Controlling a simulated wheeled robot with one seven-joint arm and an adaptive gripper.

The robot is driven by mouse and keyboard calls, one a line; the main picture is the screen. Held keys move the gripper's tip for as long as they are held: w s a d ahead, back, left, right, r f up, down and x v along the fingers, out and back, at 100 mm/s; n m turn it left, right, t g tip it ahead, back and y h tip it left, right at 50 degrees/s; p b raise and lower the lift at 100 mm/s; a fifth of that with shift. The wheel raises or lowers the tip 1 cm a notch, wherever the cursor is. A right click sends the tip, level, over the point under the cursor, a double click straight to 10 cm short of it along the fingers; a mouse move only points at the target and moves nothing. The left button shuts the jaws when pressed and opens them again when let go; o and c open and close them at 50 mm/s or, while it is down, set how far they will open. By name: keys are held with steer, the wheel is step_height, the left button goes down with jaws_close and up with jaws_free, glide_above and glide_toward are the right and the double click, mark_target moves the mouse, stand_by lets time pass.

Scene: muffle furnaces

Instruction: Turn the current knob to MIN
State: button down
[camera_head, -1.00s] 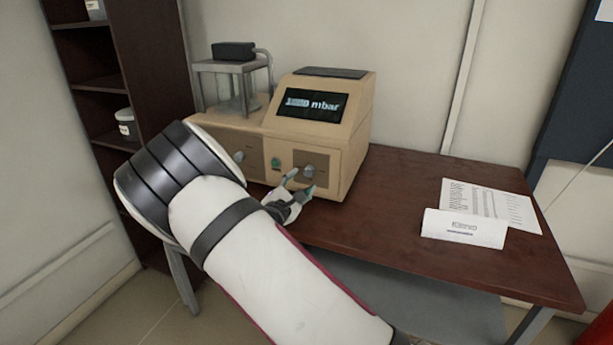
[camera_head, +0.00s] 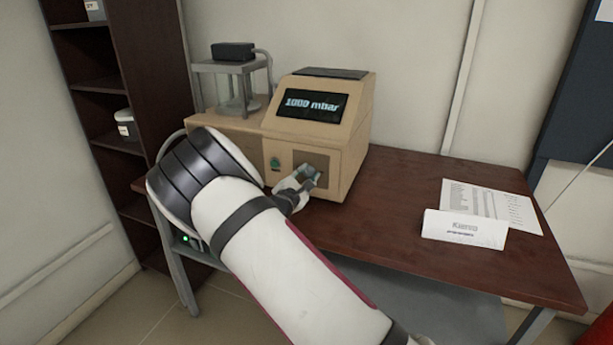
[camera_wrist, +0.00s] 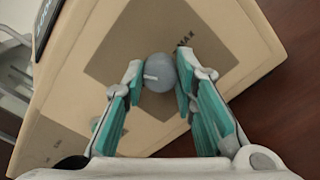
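The tan device (camera_head: 335,165) stands on the table, its display (camera_head: 310,105) reading "1000 mbar". A round grey knob (camera_wrist: 160,73) sits on a darker square panel (camera_wrist: 120,45) on its front. The knob's white mark points left in the wrist view, and a "MAX" label lies to its upper right; no MIN label is readable. My gripper (camera_head: 311,176) is at this panel; the wrist view shows its fingertips (camera_wrist: 160,75) closed in on both sides of the knob, seemingly touching it. In the head view the fingers mostly hide the knob.
A green button (camera_head: 275,163) is left of the panel. A glass chamber on a stand (camera_head: 232,85) is at the device's left. A white sign (camera_head: 463,228) and a printed sheet (camera_head: 490,205) lie at the table's right. The table (camera_head: 400,190) between is clear.

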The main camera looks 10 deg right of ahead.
steer(key=shift+n, duration=0.3)
steer(key=n+p, duration=0.1)
steer(key=n, duration=0.4)
steer(key=shift+p, duration=0.3)
steer(key=n, duration=0.6)
steer(key=shift+p, duration=0.4)
steer(key=shift+n, duration=0.3)
steer(key=c, duration=1.3)
jaws_free()
steer(key=v, duration=1.2)
